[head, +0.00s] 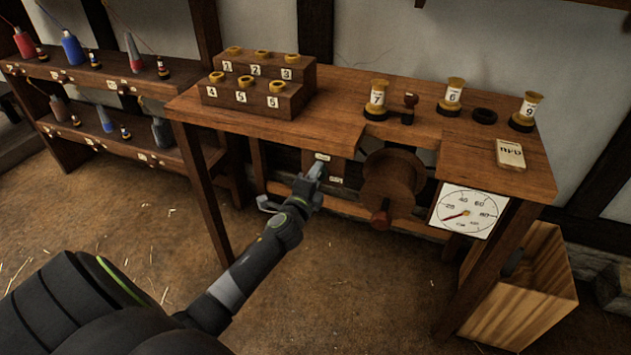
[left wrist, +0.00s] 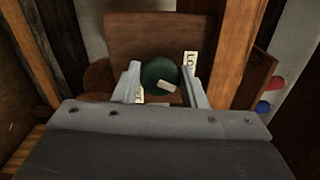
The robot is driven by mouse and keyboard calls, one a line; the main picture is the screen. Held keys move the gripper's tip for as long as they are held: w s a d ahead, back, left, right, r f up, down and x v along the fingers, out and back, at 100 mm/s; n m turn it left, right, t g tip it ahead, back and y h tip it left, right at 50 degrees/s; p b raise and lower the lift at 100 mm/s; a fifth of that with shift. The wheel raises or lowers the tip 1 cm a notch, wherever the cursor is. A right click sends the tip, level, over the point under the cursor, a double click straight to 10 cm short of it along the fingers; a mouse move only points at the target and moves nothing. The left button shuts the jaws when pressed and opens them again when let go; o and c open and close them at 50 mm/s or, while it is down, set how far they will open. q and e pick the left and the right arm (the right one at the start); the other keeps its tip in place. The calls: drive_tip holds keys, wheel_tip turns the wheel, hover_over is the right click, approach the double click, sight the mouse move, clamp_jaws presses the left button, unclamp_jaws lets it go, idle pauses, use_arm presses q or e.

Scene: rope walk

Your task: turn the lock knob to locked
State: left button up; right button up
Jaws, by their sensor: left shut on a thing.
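The lock knob (left wrist: 158,72) is a dark green round knob with a white bar (left wrist: 167,85) on its face, in the left wrist view. The bar slants and lies a little below the knob's middle. A label starting "LO" (left wrist: 190,63) is right of the knob. Another label (left wrist: 140,94) shows partly at its lower left, behind a finger. My left gripper (left wrist: 161,74) is shut on the knob, one finger on each side. In the head view my left gripper (head: 316,171) is under the bench front and hides the knob. My right gripper is not in view.
The wooden bench (head: 340,100) carries numbered holders and spools above the gripper. A wooden bin (head: 525,290) stands at the right. The floor in front is open.

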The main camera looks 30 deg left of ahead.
use_arm(q)
drive_tip(key=shift+f+n+b, duration=0.1)
drive_tip(key=shift+n+b, duration=1.05)
drive_tip(key=shift+n, duration=1.35)
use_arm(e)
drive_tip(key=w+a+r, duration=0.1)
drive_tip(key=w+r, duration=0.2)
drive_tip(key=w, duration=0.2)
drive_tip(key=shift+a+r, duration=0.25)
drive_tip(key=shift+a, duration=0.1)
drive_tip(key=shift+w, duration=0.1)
use_arm(q)
drive_tip(key=o, duration=0.9)
drive_tip(key=shift+o, duration=0.2)
